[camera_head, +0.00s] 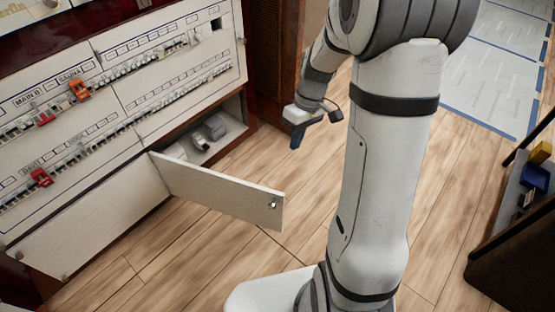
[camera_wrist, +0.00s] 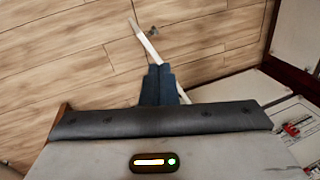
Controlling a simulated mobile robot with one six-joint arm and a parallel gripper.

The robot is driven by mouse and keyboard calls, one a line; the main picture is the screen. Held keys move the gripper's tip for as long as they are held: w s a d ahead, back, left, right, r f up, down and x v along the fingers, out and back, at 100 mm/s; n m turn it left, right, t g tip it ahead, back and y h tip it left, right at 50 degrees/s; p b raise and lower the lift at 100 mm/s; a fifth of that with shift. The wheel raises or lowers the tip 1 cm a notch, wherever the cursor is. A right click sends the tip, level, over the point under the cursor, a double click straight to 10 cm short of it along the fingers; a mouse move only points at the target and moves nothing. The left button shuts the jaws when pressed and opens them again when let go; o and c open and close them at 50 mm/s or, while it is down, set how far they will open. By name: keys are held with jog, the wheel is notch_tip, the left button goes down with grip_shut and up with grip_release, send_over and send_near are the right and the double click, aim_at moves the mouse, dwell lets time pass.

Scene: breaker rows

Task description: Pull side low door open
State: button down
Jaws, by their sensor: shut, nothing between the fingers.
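The side low door (camera_head: 222,193) is a white panel at the bottom of the breaker cabinet. It stands swung out over the floor, with a small metal knob (camera_head: 273,205) near its free end. Behind it the low compartment (camera_head: 232,128) is open. My gripper (camera_head: 294,141) is above and behind the door's free end in the head view, apart from it there. In the wrist view the blue fingers of my gripper (camera_wrist: 159,72) are together and empty. The door (camera_wrist: 146,42) shows edge-on beyond them, with its knob (camera_wrist: 153,30); I cannot tell whether they touch.
Grey rounded objects (camera_head: 209,130) lie in the open compartment. Another low white panel (camera_head: 95,235) to the left is closed. Breaker rows with red and orange switches (camera_head: 79,89) are above. A dark shelf with small boxes (camera_head: 535,175) stands at the right. Wooden floor around the door is clear.

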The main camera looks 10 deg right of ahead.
jog(key=w+d+f+n+y+p, duration=0.1)
jog(key=w+d+f+n, duration=0.15)
jog(key=f, duration=0.55)
jog(key=w+d+f+n+y, duration=0.2)
jog(key=w+f, duration=0.2)
jog(key=f, duration=0.4)
jog(key=w+d+f+n+y+p, duration=0.1)
jog(key=w+d+f+n, duration=0.15)
jog(key=f, duration=0.55)
jog(key=s+a+f+b, duration=0.3)
jog(key=s+a+f, duration=0.2)
jog(key=a+f, duration=0.2)
jog(key=shift+a+f+g, duration=0.25)
jog(key=shift+a+g, duration=0.15)
jog(key=shift+a, duration=0.1)
jog(key=shift+b, duration=0.3)
